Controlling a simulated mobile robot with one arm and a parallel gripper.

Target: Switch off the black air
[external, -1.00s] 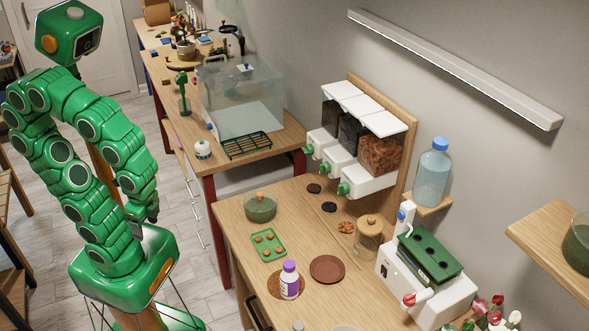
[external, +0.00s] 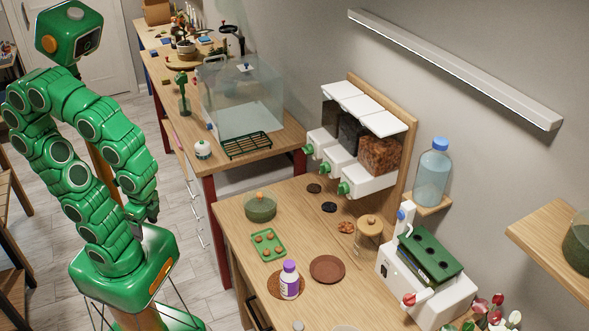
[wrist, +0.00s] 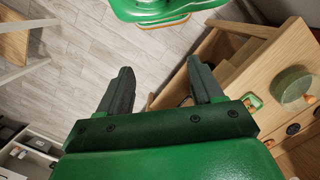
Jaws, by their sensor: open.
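I cannot make out a black air device for certain in either view. A small black item with a rounded head (external: 231,34) stands at the far end behind the glass tank (external: 240,105); it is too small to tell what it is. My gripper (wrist: 160,70) is open and empty in the wrist view, its two dark fingers apart above the floor beside a wooden cabinet. In the external view my arm hangs folded at the left, away from the counters, and the fingers are hard to see there.
The near counter holds a white machine with a green top (external: 430,258), a purple-capped bottle (external: 289,281), a green tray (external: 266,244) and a lidded green pot (external: 260,207). Wall dispensers (external: 352,140) hang above it. Floor (external: 60,160) is free around my base.

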